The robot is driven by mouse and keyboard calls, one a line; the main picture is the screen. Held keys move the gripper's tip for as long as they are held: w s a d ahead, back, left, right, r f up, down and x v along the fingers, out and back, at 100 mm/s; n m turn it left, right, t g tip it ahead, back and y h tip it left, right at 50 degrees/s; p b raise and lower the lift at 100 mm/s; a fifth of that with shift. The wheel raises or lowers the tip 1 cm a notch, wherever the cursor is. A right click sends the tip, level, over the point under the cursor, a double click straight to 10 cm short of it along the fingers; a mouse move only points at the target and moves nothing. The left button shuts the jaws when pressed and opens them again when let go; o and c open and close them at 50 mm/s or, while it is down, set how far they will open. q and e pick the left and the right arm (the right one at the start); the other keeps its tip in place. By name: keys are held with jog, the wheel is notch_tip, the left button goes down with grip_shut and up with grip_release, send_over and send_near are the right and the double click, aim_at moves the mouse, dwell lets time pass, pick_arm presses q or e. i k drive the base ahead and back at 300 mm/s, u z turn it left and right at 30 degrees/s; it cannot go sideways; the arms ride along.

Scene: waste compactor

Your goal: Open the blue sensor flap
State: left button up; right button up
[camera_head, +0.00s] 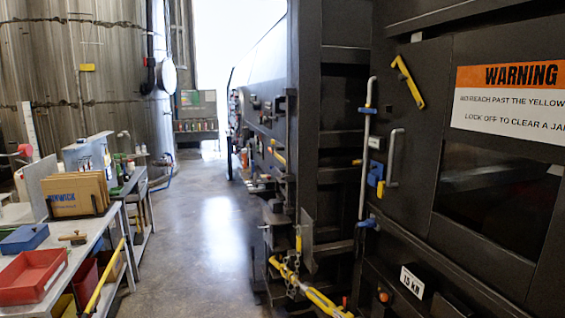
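A small blue piece (375,174), which may be the blue sensor flap, is on the dark compactor front (415,160), right of centre. It sits beside a grey upright handle (393,158). It is too small to tell whether it is open or shut. Other blue fittings sit on the grey vertical rod (364,150) to its left, one near the top and one near the bottom. Neither my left gripper nor my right gripper shows in the head view.
A yellow handle (408,82) and a WARNING sign (508,97) are on the compactor above a dark window (490,200). A yellow bar with chain (310,295) juts out low in front. A workbench with a red tray (33,276) stands left. The floor between (205,240) is clear.

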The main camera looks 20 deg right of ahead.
aim_at(375, 175)
jog(key=u, duration=0.65)
jog(key=i, duration=1.6)
jog(key=z, duration=0.9)
jog(key=i, duration=0.9)
jog(key=z, duration=1.05)
